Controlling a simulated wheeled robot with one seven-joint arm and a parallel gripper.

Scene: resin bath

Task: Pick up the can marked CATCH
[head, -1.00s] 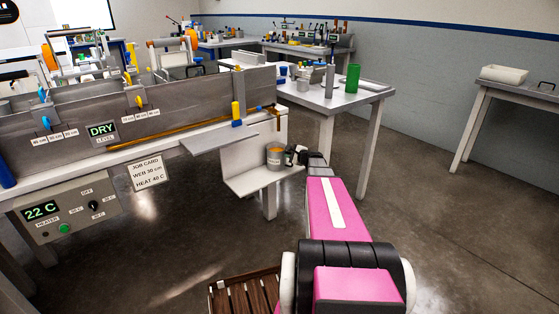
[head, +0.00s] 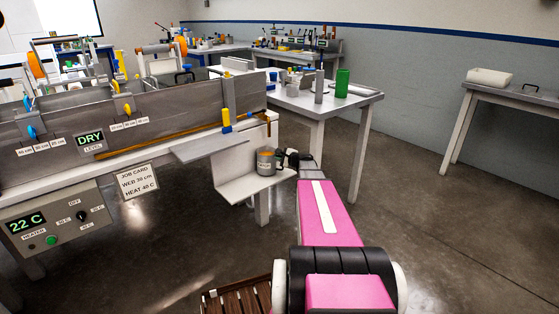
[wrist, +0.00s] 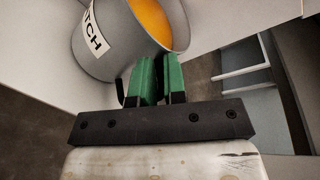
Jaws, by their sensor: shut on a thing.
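The can (head: 266,162) is a small grey can with orange contents. It is at the low white shelf on the end of the bath; I cannot tell whether its base touches the shelf. In the wrist view the can (wrist: 112,52) shows a white label ending in "TCH"; its first letters are out of sight. My gripper (head: 288,159) is at the can's right side. In the wrist view its green-padded fingers (wrist: 158,80) are close together beside the can's wall, shut on what seems to be its handle, mostly hidden between the pads.
The white shelf (head: 237,188) juts from the bath (head: 185,125), below a grey ledge (head: 208,147). A table (head: 325,102) with a green cylinder (head: 342,83) stands behind. A slatted wooden thing (head: 238,300) is low in front. The floor at right is clear.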

